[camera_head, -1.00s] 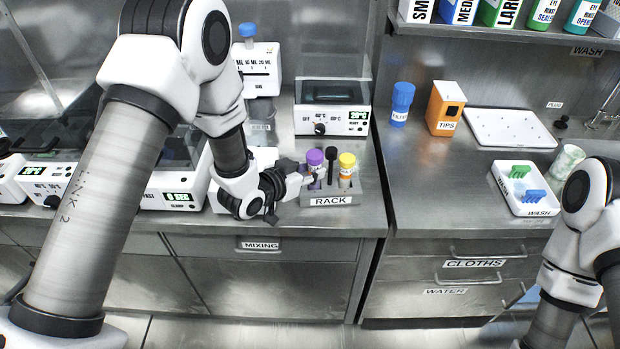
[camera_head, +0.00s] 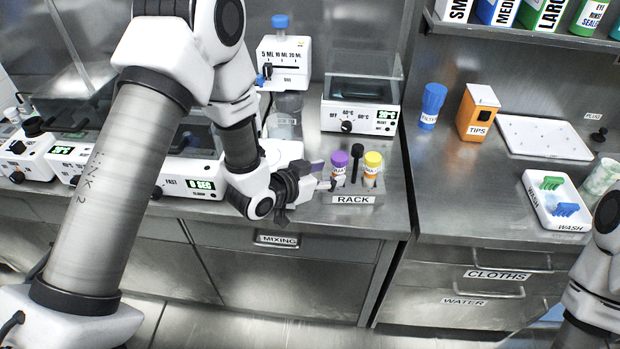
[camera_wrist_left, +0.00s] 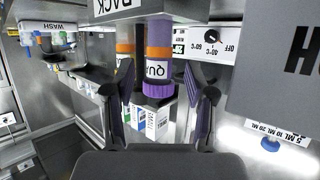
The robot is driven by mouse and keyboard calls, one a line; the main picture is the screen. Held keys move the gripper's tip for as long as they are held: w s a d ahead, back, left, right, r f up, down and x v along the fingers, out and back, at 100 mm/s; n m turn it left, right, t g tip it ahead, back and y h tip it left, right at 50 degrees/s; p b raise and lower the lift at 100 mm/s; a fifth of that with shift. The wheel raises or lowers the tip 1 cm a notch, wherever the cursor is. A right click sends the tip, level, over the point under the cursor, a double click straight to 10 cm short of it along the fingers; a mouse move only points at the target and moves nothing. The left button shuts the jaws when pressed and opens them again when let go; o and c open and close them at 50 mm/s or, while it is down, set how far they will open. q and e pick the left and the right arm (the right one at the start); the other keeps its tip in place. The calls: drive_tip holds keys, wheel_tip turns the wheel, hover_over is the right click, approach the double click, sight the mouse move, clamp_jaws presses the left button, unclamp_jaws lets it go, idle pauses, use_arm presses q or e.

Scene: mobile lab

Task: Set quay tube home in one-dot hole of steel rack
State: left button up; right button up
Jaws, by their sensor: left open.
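The quay tube (camera_head: 339,160) has a purple cap and stands upright in the left part of the steel rack (camera_head: 378,197). In the left wrist view the picture is upside down, and the quay tube (camera_wrist_left: 158,72) shows part of its label between my spread fingers. My left gripper (camera_head: 324,176) is open beside the tube, on its left; in the wrist view the left gripper (camera_wrist_left: 160,95) has a gap on both sides of the cap. The hole dots are too small or hidden to read. My right gripper is out of view.
A yellow-capped tube (camera_head: 372,165) and a black-topped item (camera_head: 356,153) stand in the rack beside the quay tube. A heater box (camera_head: 360,115) is behind. A blue filter bottle (camera_head: 431,105), tips box (camera_head: 477,112) and wash tray (camera_head: 536,205) are on the right counter.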

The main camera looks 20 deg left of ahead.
use_arm(q)
drive_tip(key=v, duration=0.9)
drive_tip(key=shift+b, duration=0.35)
